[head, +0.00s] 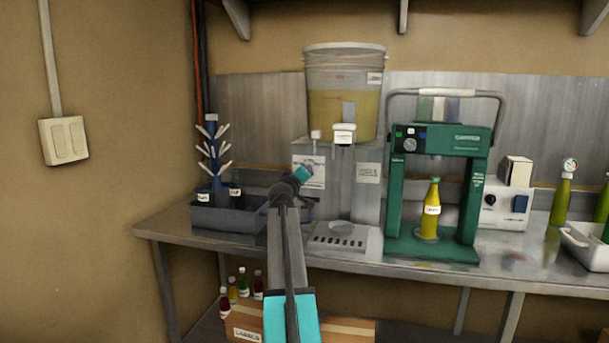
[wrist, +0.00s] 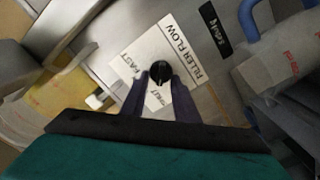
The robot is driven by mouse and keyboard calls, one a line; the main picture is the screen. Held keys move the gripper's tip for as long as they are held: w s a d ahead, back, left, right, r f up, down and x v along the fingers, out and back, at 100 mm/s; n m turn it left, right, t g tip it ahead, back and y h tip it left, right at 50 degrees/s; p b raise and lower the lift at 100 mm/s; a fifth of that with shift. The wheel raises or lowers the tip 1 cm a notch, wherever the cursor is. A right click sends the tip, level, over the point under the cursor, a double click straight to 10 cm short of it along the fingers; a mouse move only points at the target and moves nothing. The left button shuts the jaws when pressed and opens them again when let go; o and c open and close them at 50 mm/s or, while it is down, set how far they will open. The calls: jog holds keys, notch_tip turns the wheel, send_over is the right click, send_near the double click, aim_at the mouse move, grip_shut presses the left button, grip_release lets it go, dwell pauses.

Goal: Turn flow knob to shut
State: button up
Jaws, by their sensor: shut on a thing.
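The flow knob (wrist: 160,72) is small, round and black in the wrist view. It sits on a white label plate (wrist: 176,45) reading "FILLER FLOW", with "FAST" at the left and what looks like "SHUT" at the lower edge. My gripper (wrist: 159,80) has its two dark fingers closed on either side of the knob. Which way the knob points is too small to tell. In the head view my gripper (head: 304,174) reaches the label plate (head: 310,162) on the front of the grey filler stand (head: 342,190), and hides the knob.
A bucket of yellow liquid (head: 343,95) stands on the filler. A green capping machine (head: 396,200) with a yellow bottle (head: 431,210) stands to the right. A dark crate with a bottle-drying tree (head: 213,155) is left. The drip tray (head: 340,236) is empty.

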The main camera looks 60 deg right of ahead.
jog(key=o, duration=1.1)
jog(key=shift+w+a, duration=0.1)
jog(key=shift+c, duration=0.2)
jog(key=shift+a, duration=0.1)
jog(key=v, duration=1.3)
jog(key=shift+a, duration=0.25)
jog(key=shift+r, duration=0.1)
